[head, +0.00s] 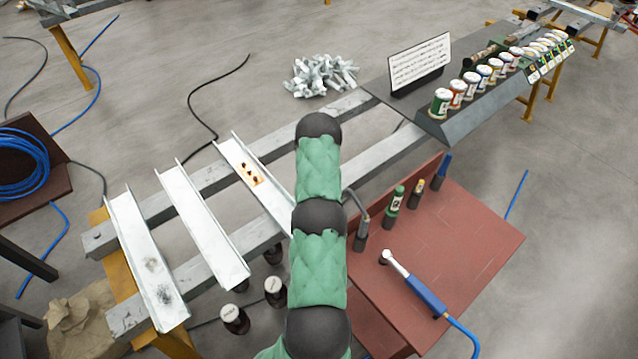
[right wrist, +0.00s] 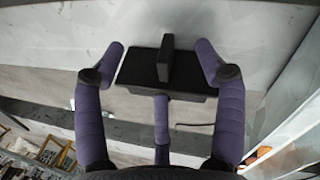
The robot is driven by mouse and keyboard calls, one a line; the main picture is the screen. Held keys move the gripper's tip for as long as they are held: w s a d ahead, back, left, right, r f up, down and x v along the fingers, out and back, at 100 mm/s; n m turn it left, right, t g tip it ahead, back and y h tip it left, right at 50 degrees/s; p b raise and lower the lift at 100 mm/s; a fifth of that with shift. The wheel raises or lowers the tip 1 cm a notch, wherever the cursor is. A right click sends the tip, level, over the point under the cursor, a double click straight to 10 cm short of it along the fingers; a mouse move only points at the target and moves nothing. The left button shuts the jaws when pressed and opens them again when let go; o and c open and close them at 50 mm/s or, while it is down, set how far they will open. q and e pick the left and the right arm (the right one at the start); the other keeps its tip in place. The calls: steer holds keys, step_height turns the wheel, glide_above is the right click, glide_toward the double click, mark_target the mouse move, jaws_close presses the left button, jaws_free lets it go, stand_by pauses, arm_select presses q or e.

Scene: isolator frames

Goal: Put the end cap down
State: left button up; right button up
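A dark, flat block with an upright tab, which I take to be the end cap (right wrist: 140,68), is in the right wrist view. Whether the end cap rests on anything below cannot be told. In the head view a green-sleeved arm of mine rises through the middle, and neither the gripper nor the end cap shows there. My left gripper is not in view.
Pale metal channels (head: 199,215) lie across two grey rails (head: 217,187). A red-brown table (head: 470,235) with tools is at right. Cans (head: 440,103) and a white sign (head: 420,62) stand on a dark bench behind. A pile of metal parts (head: 320,76) lies on the floor.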

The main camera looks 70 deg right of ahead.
steer(key=shift+r, duration=0.5)
steer(key=p+v, duration=0.1)
steer(key=v, duration=1)
steer(key=shift+p, duration=0.4)
steer(key=shift+w+a, duration=0.1)
